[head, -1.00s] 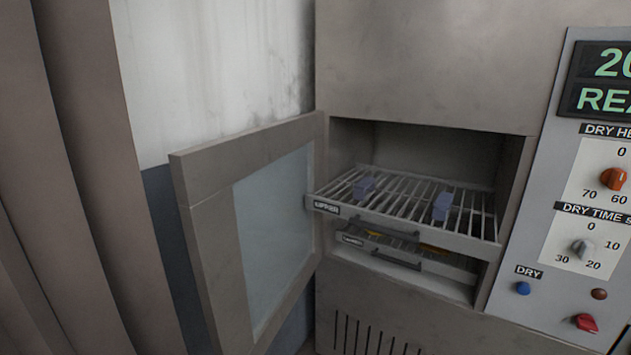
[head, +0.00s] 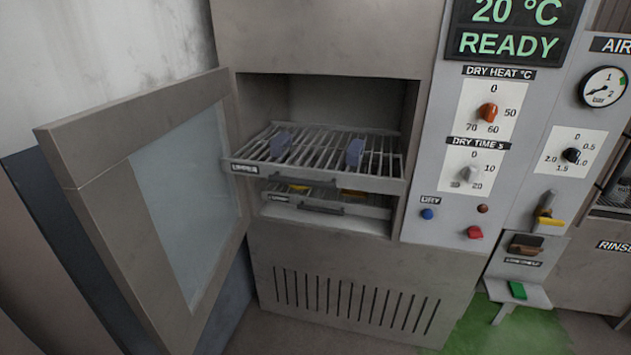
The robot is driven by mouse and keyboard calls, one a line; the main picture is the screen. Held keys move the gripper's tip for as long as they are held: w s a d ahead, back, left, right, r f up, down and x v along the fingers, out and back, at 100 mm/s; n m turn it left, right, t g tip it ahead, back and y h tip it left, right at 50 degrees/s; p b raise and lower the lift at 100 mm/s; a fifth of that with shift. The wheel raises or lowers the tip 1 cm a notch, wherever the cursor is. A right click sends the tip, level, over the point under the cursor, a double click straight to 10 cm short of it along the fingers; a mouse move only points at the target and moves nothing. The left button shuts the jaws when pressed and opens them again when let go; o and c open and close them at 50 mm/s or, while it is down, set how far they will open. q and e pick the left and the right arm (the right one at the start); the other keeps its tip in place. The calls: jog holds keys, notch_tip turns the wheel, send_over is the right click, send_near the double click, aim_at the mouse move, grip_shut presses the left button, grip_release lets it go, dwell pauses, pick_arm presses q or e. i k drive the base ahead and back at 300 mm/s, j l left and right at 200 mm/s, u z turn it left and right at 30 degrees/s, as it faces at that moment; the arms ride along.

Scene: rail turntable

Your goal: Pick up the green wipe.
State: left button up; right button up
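A small green block, which looks like the green wipe (head: 517,290), lies on a small grey shelf (head: 531,298) at the lower right of the head view. The shelf sticks out low on the machine front, below a brown item in a holder. Neither of my grippers shows in the head view.
A dryer cabinet stands open, its glass-panelled door (head: 75,150) swung out to the left. Its upper rack (head: 310,170) is pulled out and bears two blue-grey pieces. A lower rack (head: 335,207) holds yellow pieces. A control panel (head: 430,190) with knobs stands right of it.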

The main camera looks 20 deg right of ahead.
aim_at(517, 289)
jog(key=z, duration=2.2)
jog(key=i+l, duration=0.1)
